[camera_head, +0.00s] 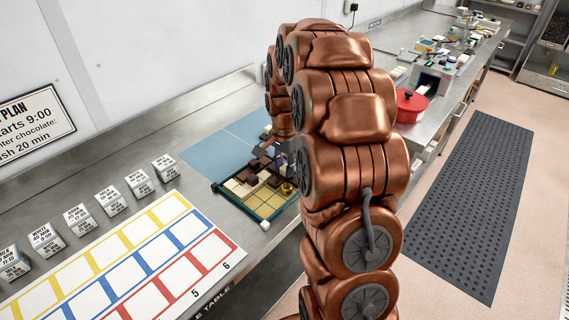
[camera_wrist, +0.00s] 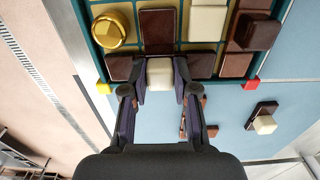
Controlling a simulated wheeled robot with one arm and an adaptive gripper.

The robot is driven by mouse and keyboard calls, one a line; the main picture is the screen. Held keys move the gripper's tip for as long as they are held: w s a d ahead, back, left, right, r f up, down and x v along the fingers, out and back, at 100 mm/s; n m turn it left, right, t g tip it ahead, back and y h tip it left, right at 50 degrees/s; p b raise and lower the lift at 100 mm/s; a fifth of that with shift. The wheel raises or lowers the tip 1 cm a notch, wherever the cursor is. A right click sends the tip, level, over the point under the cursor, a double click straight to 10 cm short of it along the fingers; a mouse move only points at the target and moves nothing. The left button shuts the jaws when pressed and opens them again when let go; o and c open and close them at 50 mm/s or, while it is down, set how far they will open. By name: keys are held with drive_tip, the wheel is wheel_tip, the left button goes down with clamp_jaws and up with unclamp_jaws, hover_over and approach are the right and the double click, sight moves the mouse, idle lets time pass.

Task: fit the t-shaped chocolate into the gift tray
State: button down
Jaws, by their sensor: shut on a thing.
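The gift tray (camera_wrist: 97,52) has a teal rim and gold cells, and holds dark and white chocolate squares. In the head view the tray (camera_head: 240,209) lies on the steel table, left of my arm. My gripper (camera_wrist: 160,76) is at the tray's near edge in the wrist view, shut on a chocolate piece whose white square (camera_wrist: 160,72) shows between the fingers. Dark squares lie on both sides of it; I cannot tell whether they belong to the held piece, or whether it is the T shape. In the head view my arm largely hides the gripper.
A gold round piece (camera_wrist: 108,30) sits in a tray corner. A dark-and-white piece (camera_wrist: 262,117) lies loose on the blue mat (camera_wrist: 229,117); another dark piece is partly hidden behind my gripper. Labelled cubes (camera_head: 110,200) and a coloured chart (camera_head: 155,255) lie left. A red pot (camera_head: 410,106) stands beyond my arm.

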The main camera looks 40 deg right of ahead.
sight(284, 167)
drive_tip(key=shift+f, duration=0.25)
drive_tip(key=c, duration=0.9)
unclamp_jaws()
drive_tip(key=shift+r, duration=0.15)
wheel_tip(284, 167, up, 11)
drive_tip(key=b, duration=0.3)
drive_tip(key=s+a+r+n, duration=0.1)
drive_tip(key=s+a+n, duration=0.3)
drive_tip(key=s+a, duration=0.4)
drive_tip(key=s+a+f+n, duration=0.2)
drive_tip(key=s+a+n, duration=0.1)
drive_tip(key=s, duration=0.4)
drive_tip(key=s+a+f+n+g, duration=0.1)
drive_tip(key=s+a+n, duration=0.3)
drive_tip(key=s, duration=0.4)
drive_tip(key=s+a+f+n, duration=0.3)
drive_tip(key=s+a+n, duration=0.1)
drive_tip(key=s+a, duration=0.2)
drive_tip(key=shift+s+f+g, duration=0.3)
drive_tip(key=shift+s+g, duration=0.1)
drive_tip(key=shift+s, duration=0.35)
